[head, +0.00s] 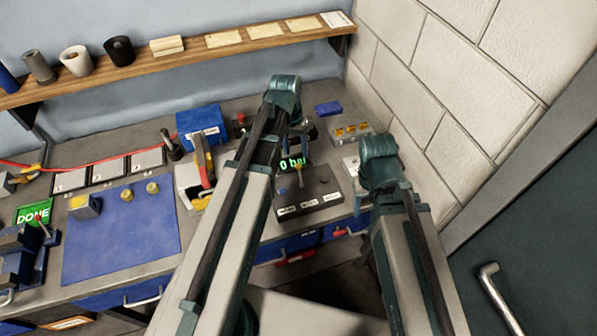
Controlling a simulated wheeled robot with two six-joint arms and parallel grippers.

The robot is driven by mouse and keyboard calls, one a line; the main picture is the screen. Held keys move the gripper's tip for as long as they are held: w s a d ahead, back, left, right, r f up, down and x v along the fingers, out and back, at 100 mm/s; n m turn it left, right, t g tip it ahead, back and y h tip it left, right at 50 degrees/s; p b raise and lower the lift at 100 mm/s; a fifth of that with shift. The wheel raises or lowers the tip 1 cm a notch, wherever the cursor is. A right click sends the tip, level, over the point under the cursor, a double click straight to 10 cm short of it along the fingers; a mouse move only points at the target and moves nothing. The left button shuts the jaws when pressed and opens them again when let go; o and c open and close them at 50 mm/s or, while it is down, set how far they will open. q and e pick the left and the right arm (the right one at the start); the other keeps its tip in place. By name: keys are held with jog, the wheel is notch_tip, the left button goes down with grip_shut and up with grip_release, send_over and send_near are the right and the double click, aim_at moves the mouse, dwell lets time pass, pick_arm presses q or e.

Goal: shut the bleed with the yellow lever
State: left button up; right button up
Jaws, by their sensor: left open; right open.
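A dark control box (318,196) with white labels stands on the bench between my two arms.
A blue mat (120,232) with small brass parts lies at left, beside a green DONE sign (34,213). A blue box (201,125) and a red-and-yellow handled tool (206,165) stand left of my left arm. A shelf (190,55) runs above; a block wall (450,80) bounds the right.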

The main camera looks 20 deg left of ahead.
aim_at(298, 164)
pick_arm(q)
jog(key=f+b, duration=0.5)
jog(key=d+f+b, duration=0.1)
jog(key=f+b, duration=0.1)
jog(key=f, duration=0.1)
jog(key=shift+f, duration=0.25)
jog(key=shift+r, duration=0.1)
grip_shut()
dwell(1.0)
